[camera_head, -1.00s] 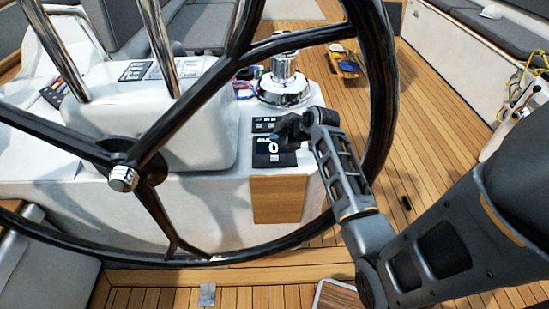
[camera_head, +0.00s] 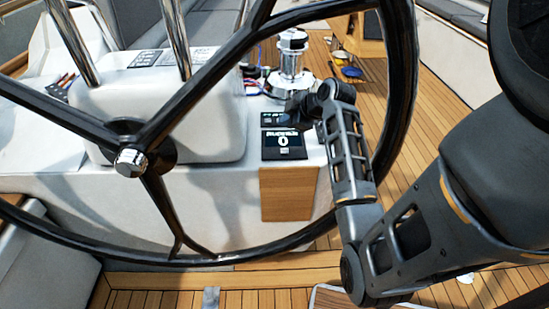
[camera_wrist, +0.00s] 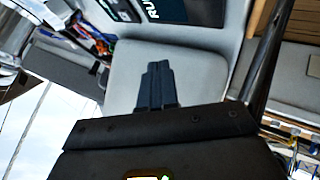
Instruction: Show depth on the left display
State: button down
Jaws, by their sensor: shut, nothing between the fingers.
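A dark display (camera_head: 284,146) lies on the white console just below my gripper. It shows a large 0 under a line of small text that is too small to read for sure. A second dark display (camera_head: 270,118) lies behind it, partly hidden by my gripper. My gripper (camera_head: 290,110) is shut and empty, above or beside the displays; I cannot tell whether it touches anything. In the wrist view its fingers (camera_wrist: 157,68) are together over a pale surface, and a dark display (camera_wrist: 160,10) with the letters "RU" is cut off at the top edge.
The large black steering wheel (camera_head: 132,160) stands between the head camera and the console, its rim close to my arm. A chrome winch (camera_head: 292,65) stands behind the displays. A wooden panel (camera_head: 287,193) is below them. The teak deck (camera_head: 440,110) lies to the right.

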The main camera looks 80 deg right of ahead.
aim_at(286, 152)
jog(key=shift+s+r+b, duration=0.2)
jog(key=shift+s+b, duration=0.05)
jog(key=shift+b, duration=0.15)
jog(key=shift+a+r, duration=0.1)
notch_tip(286, 152, down, 9)
jog(key=b, duration=0.7)
dwell(2.1)
jog(key=shift+f, duration=0.35)
jog(key=shift+f+b, duration=0.45)
jog(key=shift+b, duration=0.1)
dwell(0.8)
jog(key=shift+r, duration=0.1)
jog(key=shift+r+p, duration=0.8)
jog(key=shift+p, duration=0.05)
